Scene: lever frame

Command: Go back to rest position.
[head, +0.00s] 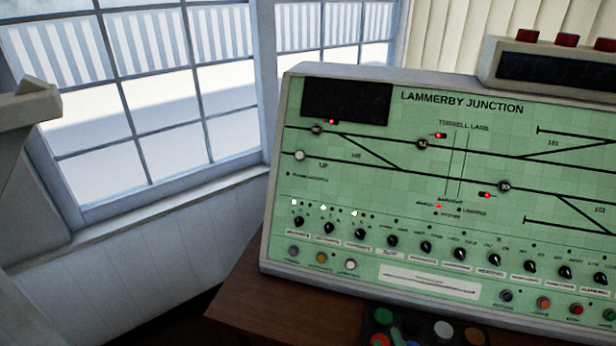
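The task names no object besides my arms. My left gripper is not in view. I cannot clearly make out my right gripper; if any of it shows, it is among the dark shapes at the bottom edge, and its fingers cannot be read. No gripper is seen touching the green signal panel (400,180), which stands upright on the brown wooden desk (248,302).
A dark tray (415,322) with several coloured round pieces is cut off at the bottom edge. A grey box (550,66) with red tops stands behind the panel. A paned window (160,110) is at left, with a pale post-like thing (22,170) before it.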

